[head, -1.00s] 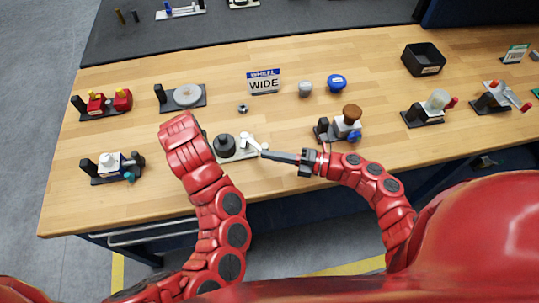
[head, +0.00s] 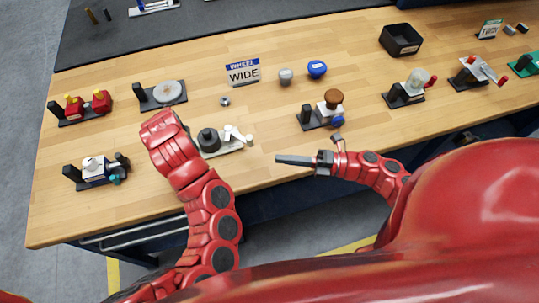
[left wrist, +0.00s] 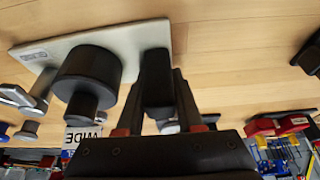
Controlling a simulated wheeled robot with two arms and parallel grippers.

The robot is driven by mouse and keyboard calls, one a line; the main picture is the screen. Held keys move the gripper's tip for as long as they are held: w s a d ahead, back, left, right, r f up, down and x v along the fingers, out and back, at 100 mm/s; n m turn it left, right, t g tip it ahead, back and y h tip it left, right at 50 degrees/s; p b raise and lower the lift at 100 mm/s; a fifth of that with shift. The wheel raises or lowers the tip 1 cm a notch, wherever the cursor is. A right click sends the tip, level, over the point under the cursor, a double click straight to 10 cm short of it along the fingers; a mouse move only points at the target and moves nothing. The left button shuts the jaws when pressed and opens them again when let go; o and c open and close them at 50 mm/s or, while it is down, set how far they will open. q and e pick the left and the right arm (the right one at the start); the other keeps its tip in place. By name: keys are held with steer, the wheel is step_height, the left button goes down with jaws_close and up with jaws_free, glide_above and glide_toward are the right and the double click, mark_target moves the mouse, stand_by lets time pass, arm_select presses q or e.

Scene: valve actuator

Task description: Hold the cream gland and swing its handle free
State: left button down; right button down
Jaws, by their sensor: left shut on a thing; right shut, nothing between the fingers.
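The cream gland (head: 224,149) is a cream plate with a black knob (head: 208,139) and a pale handle (head: 238,136) sticking out to the right. In the left wrist view its plate (left wrist: 45,52), black cylinder (left wrist: 88,72) and pale handle parts (left wrist: 22,98) show. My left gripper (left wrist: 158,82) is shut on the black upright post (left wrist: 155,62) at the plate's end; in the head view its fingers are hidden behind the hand. My right gripper (head: 279,160) is shut and empty, to the right of the handle end and apart from it.
A nut (head: 225,101) and the "WIDE" sign (head: 243,72) stand behind the gland. Bare wood lies right of the handle.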

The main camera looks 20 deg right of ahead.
arm_select(q)
steer(key=shift+s+d+f, duration=0.1)
arm_select(e)
steer(key=shift+s+d, duration=0.15)
steer(key=shift+d, duration=0.2)
arm_select(q)
steer(key=shift+c, duration=2.3)
jaws_free()
arm_select(e)
steer(key=shift+a, duration=0.1)
